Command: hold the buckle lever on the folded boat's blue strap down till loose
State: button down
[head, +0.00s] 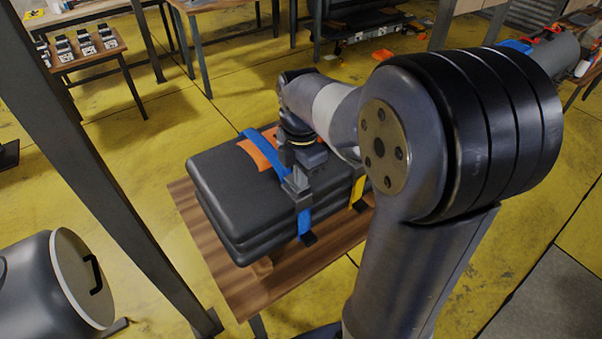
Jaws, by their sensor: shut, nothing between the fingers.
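The folded boat (225,185) is a dark grey stacked bundle on a wooden table (235,290). A blue strap (265,157) runs over its top and down the front side, with its lower part (305,220) hanging near the table. A grey buckle (297,184) sits on the strap at the top front edge. My gripper (290,168) points down over the strap, right at or just above the buckle. Its fingers are shut and empty. Whether they touch the lever cannot be told, as the gripper and buckle overlap.
A yellow strap (358,190) and an orange patch (258,152) are on the boat near my gripper. A dark post (100,190) stands left of the table. A grey drum with a pale lid (75,280) is at lower left. Yellow floor lies open behind the table.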

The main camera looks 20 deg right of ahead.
jog(key=b, duration=0.1)
jog(key=f+t+b, duration=0.1)
jog(key=b, duration=0.1)
jog(key=shift+s+d, duration=0.1)
jog(key=shift+s, duration=0.15)
jog(key=t+b, duration=0.1)
jog(key=b, duration=0.1)
jog(key=f+t+y+b, duration=0.1)
jog(key=b, duration=0.1)
jog(key=shift+s+d+b, duration=0.1)
jog(key=shift+s+b, duration=0.2)
jog(key=shift+b, duration=0.1)
jog(key=shift+r, duration=0.2)
dwell(0.9)
jog(key=shift+r+p, duration=0.85)
